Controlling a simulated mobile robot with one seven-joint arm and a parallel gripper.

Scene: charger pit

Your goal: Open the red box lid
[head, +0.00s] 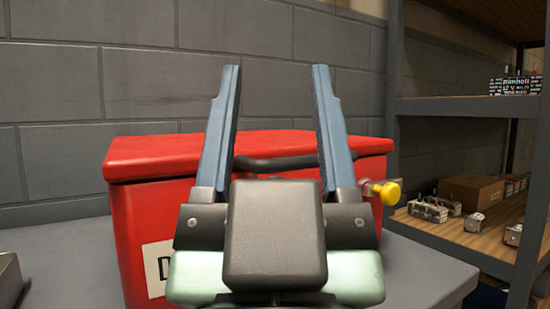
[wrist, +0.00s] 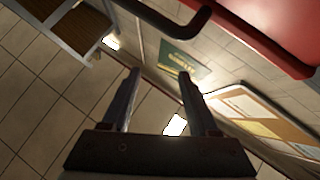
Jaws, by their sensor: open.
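The red box (head: 135,225) stands on a grey surface in the head view, with its red lid (head: 150,153) closed on top. A dark bar handle (head: 285,162) runs along the lid's near side, partly behind my fingers. My gripper (head: 277,75) is open in front of the box, its two blue fingers pointing up and apart. In the wrist view the red box (wrist: 265,35) fills the upper right corner, and the dark handle (wrist: 190,30) shows beyond the fingertips of my gripper (wrist: 160,75). Nothing is between the fingers. My gripper hides the middle of the box front.
A grey block wall (head: 90,80) stands behind the box. Shelves (head: 450,106) at the right hold a battery box (head: 515,86), a cardboard box (head: 470,191) and small metal parts. A yellow knob (head: 390,193) shows beside my gripper.

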